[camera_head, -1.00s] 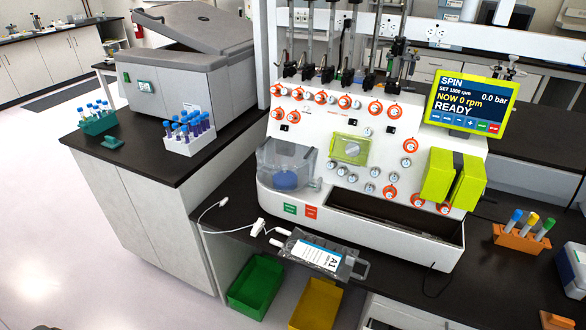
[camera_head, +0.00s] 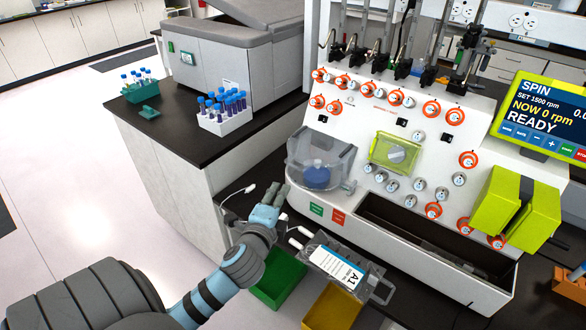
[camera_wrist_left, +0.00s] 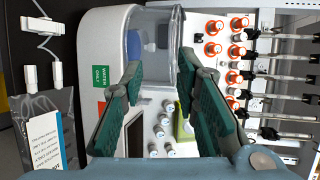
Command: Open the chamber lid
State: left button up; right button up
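The chamber (camera_head: 318,177) is at the left of the white cell processor, with a blue round part inside. Its clear lid (camera_head: 325,146) appears closed over it. In the left wrist view the clear lid (camera_wrist_left: 163,22) shows beyond the fingertips. My left gripper (camera_head: 274,196) is in front of and to the left of the chamber, apart from it. In the left wrist view my left gripper (camera_wrist_left: 160,66) is open, with two green-padded fingers wide apart and nothing between them. My right gripper is not in view.
A labelled bag (camera_head: 340,268) lies at the counter's front edge, below the chamber. Green (camera_head: 283,275) and yellow (camera_head: 333,308) bins are below it. A tube rack (camera_head: 222,121) stands on the left counter. The processor's screen (camera_head: 540,117) reads READY.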

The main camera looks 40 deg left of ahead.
aim_at(294, 166)
pick_arm(q)
jog(key=x, duration=0.5)
jog(key=r+b+x, duration=0.1)
jog(key=x, duration=0.8)
jog(key=shift+w+r, duration=0.3)
jog(key=shift+w, duration=0.25)
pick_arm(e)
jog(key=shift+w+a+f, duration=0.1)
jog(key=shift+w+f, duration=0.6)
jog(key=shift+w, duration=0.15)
pick_arm(q)
jog(key=shift+s, duration=0.1)
jog(key=c, duration=0.6)
grip_shut()
